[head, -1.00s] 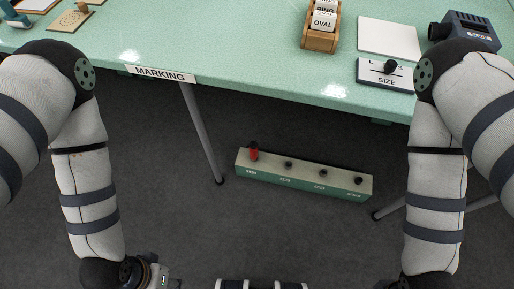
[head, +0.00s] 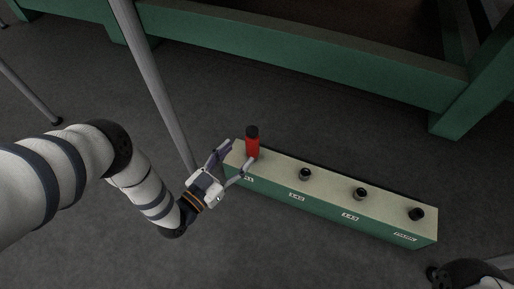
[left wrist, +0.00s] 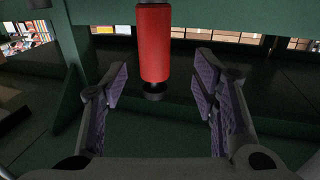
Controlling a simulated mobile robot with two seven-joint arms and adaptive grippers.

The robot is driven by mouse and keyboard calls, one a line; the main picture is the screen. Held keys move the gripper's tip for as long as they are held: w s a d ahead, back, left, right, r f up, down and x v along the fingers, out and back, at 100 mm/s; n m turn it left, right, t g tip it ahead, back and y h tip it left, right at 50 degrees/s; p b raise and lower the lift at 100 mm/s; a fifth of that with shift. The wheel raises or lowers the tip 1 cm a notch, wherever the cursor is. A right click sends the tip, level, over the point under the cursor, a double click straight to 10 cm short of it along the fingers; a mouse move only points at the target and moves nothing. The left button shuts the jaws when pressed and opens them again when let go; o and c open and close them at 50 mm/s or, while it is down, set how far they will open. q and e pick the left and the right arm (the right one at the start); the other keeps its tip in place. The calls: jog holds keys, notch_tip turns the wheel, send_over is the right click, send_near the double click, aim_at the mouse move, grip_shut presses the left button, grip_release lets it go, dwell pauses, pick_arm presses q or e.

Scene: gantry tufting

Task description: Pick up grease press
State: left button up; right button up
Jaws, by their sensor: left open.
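A red cylinder with a black top, which I take to be the grease press (head: 252,147), stands upright at the left end of a long low box on the floor. My left gripper (head: 239,153) is open just to the left of and in front of it, its fingers pointing toward it. In the left wrist view the red cylinder (left wrist: 155,42) hangs between the two spread finger pads (left wrist: 160,80), with a gap on both sides. It appears beyond the fingertips, and I see no contact. My right gripper is not in view.
The low box (head: 330,195) has a beige top, a green labelled front and several black-topped fittings (head: 360,194) to the right. A grey table leg (head: 150,75) rises close behind my left gripper. A green beam (head: 300,45) crosses behind. Open dark floor lies in front.

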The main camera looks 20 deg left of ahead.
aim_at(248, 148)
pick_arm(q)
jog(key=b+x, duration=0.1)
jog(key=x, duration=0.1)
jog(key=b+x, duration=0.1)
jog(key=x, duration=0.1)
jog(key=b+x, duration=0.1)
jog(key=x, duration=0.2)
jog(key=shift+s+d+f, duration=0.15)
jog(key=shift+d, duration=0.15)
grip_shut()
